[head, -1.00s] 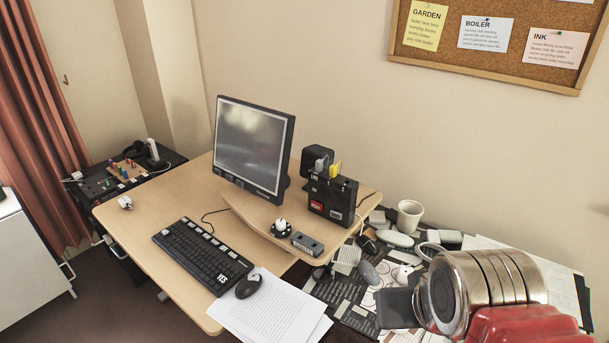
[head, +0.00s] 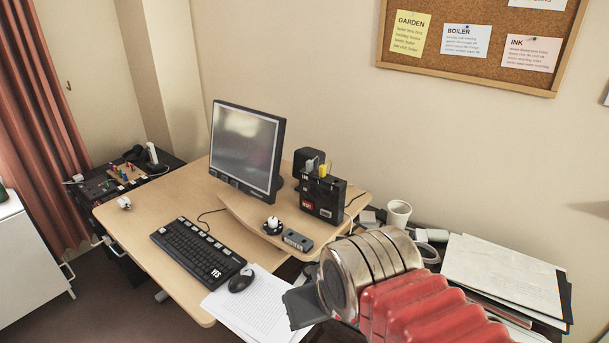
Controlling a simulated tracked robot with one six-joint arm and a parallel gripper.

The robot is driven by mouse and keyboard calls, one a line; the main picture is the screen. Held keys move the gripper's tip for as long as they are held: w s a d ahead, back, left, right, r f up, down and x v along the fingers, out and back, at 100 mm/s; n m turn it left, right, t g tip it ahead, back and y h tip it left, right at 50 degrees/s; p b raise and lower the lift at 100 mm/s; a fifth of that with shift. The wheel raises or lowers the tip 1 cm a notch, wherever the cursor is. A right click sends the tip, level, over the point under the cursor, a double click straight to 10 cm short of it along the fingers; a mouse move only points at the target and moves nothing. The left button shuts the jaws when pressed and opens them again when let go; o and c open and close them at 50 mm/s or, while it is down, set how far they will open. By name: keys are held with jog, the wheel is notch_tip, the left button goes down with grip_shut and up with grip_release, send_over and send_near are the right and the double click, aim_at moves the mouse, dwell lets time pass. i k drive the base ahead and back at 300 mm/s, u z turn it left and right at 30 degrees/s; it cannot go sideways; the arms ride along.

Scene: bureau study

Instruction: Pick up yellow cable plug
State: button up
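The yellow cable plug (head: 322,171) stands upright in the top of a black box (head: 322,197) on the raised shelf of the desk, right of the monitor. A grey plug (head: 310,165) sits just left of it. My gripper (head: 301,305) is at the lower middle right, nearer to me than the box and below it in the picture. Only a dark part of the gripper shows beyond the metal wrist. Its fingertips are not clear, so I cannot tell whether it is open or shut. The yellow plug is apart from it.
A monitor (head: 246,149), keyboard (head: 198,250), mouse (head: 241,280) and papers (head: 250,305) are on the desk (head: 150,210). A small grey box (head: 297,240) is at the shelf's front edge. A white cup (head: 398,213) and a paper stack (head: 505,270) stand right. My arm covers the clutter between.

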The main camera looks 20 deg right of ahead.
aim_at(322, 169)
jog(key=z, duration=0.05)
jog(key=i, duration=1)
jog(key=u, duration=0.1)
